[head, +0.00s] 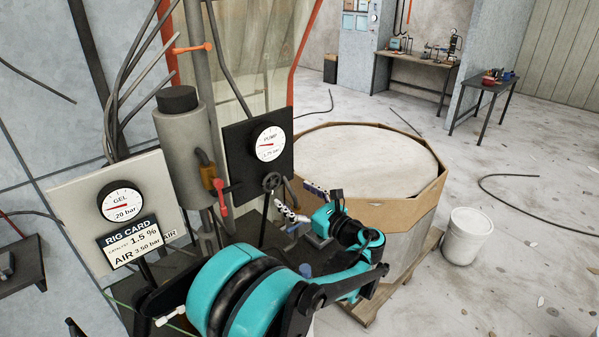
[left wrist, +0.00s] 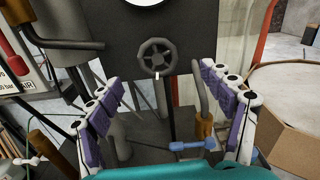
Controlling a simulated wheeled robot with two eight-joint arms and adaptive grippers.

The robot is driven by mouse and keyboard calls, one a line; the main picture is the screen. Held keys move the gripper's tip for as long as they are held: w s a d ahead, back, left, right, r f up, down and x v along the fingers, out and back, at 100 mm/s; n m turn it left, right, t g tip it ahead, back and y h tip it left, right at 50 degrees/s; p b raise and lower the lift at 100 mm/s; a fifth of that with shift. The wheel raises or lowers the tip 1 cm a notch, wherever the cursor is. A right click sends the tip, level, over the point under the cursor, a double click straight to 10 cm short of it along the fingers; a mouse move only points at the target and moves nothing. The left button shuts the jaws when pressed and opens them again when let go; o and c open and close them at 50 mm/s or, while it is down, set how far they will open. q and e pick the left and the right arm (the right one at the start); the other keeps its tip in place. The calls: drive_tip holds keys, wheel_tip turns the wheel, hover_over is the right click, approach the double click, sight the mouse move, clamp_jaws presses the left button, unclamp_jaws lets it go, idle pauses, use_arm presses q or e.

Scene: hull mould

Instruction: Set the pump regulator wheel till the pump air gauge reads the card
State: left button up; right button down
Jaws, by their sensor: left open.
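The pump air gauge (head: 268,143) is a white dial on a black panel, with a red needle and small lettering that looks like 1.25 bar. Below it is the dark spoked regulator wheel (head: 271,182), also facing me in the left wrist view (left wrist: 155,58). The rig card (head: 133,242) reads 1.5 % and AIR 3.50 bar. My left gripper (head: 303,202) is open and empty, just to the right of the wheel in the head view. In the left wrist view its fingers stand apart, with the wheel beyond and between them, not touching. My right gripper is out of view.
A grey cylinder (head: 187,145) with a red-handled valve stands left of the pump panel. A large octagonal carton (head: 402,215) on a pallet and a white bucket (head: 467,237) stand to the right.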

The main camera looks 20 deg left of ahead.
sight(273, 182)
use_arm(q)
drive_tip(key=x, duration=0.7)
drive_tip(key=shift+s+a, duration=0.15)
drive_tip(key=shift+a, duration=0.2)
drive_tip(key=c, duration=1.2)
